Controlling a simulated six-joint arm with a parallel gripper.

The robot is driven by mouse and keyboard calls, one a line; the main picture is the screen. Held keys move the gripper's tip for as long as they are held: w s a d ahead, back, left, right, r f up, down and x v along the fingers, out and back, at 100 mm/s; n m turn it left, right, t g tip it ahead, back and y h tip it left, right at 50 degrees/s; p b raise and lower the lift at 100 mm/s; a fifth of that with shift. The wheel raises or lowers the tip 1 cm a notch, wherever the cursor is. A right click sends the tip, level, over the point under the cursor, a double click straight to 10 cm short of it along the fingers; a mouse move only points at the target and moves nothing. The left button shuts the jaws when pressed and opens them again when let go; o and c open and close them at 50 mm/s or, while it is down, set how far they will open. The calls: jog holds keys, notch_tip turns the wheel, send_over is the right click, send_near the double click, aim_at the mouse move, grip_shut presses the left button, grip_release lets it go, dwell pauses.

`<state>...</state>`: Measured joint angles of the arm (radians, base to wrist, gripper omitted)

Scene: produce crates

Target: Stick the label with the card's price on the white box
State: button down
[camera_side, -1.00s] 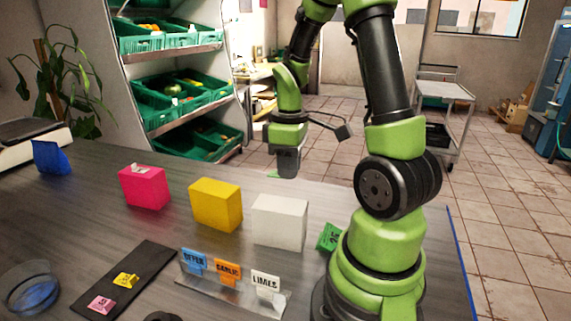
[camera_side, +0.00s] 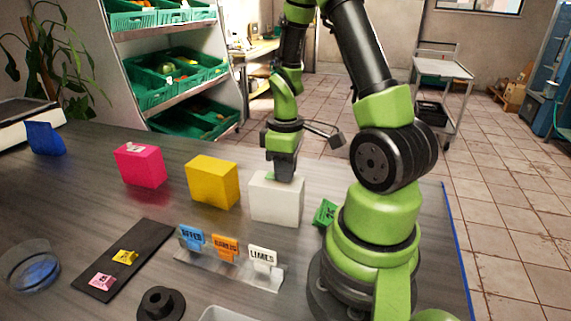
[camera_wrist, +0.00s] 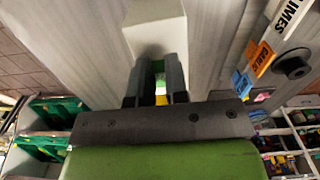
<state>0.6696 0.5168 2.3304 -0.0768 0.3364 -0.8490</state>
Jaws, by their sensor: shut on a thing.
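The white box (camera_side: 276,203) stands on the grey table, right of the yellow box; it also shows in the wrist view (camera_wrist: 153,35). My gripper (camera_side: 280,178) is at the top of the white box, pointing down. It is shut on a small green label (camera_side: 270,176), which shows between the fingers in the wrist view (camera_wrist: 158,66). Its print cannot be read. I cannot tell whether the label touches the box. A white card (camera_side: 262,256) reading LIMES stands in a clear holder, beside an orange GARLIC card (camera_side: 225,247) and a blue OFFER card (camera_side: 192,239).
A yellow label (camera_side: 125,257) and a pink label (camera_side: 103,281) lie on a black strip (camera_side: 146,240). A green tag (camera_side: 325,213) is beside my base. The yellow box (camera_side: 212,184) and pink box (camera_side: 140,167) stand left; the pink one has a pale label on top.

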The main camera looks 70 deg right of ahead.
jog(key=shift+f, duration=0.55)
dwell(1.5)
jog(key=c, duration=0.6)
grip_release()
jog(key=shift+c, duration=0.2)
jog(key=shift+r, duration=0.1)
jog(key=shift+r, duration=2.95)
jog(key=s+a+r+m+t+y, duration=0.1)
jog(key=s+a+r+m+t, duration=0.1)
jog(key=a+r, duration=0.5)
jog(key=s+a+r+m+t+y, duration=0.1)
jog(key=a+r+m+t, duration=0.2)
jog(key=a+r+t, duration=0.2)
jog(key=a+r, duration=0.3)
jog(key=a, duration=0.2)
jog(key=shift+s, duration=0.4)
